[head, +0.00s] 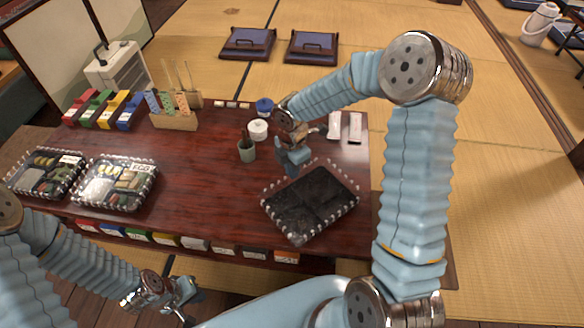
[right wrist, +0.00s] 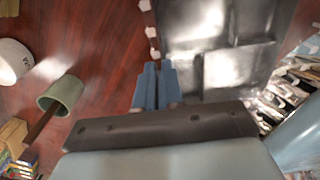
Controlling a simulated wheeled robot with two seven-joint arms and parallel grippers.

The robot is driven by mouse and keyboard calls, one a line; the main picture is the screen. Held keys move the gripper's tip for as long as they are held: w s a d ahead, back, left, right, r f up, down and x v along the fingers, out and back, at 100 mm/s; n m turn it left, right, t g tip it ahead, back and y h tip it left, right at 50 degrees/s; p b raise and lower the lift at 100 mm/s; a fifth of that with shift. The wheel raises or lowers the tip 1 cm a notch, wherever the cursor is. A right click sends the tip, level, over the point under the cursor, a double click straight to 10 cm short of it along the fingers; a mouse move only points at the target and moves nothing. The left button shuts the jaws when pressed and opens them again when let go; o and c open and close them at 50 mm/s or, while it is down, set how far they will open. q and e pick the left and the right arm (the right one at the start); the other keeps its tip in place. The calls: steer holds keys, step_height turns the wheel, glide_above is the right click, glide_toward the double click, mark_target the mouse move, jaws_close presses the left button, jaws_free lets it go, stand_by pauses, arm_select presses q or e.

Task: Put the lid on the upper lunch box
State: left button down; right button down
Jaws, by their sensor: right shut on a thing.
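A black compartmented lunch box (head: 322,212) with a white beaded rim lies at the right of the dark red table. It is glossy in the right wrist view (right wrist: 205,50); whether a clear lid covers it I cannot tell. My right gripper (head: 291,172) is at its far-left edge, fingers (right wrist: 158,72) close together and shut on the rim there. Exactly what lies between the fingertips is hidden. Two filled lunch boxes, one at far left (head: 72,160) and one beside it (head: 152,170), have similar beaded rims. My left gripper (head: 190,304) is open and empty, in front of the table.
A green cup (head: 247,150) and a white round pot (head: 258,129) stand left of my right gripper. A wooden holder (head: 175,124) and coloured boxes (head: 103,108) stand at the back left. Two white packets (head: 345,127) lie at the back right. The table's middle is clear.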

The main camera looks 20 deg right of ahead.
arm_select(q)
steer(key=shift+f+b, duration=0.6)
arm_select(e)
steer(key=shift+f, duration=1.15)
stand_by(1.0)
steer(key=c, duration=0.6)
jaws_free()
steer(key=shift+c, duration=0.2)
steer(key=shift+r+p, duration=3.35)
steer(key=shift+r, duration=0.7)
arm_select(q)
step_height(320, 180, up, 7)
steer(key=d, duration=0.1)
steer(key=shift+s+d+f, duration=0.2)
steer(key=shift+s+d, duration=0.15)
steer(key=shift+d, duration=0.05)
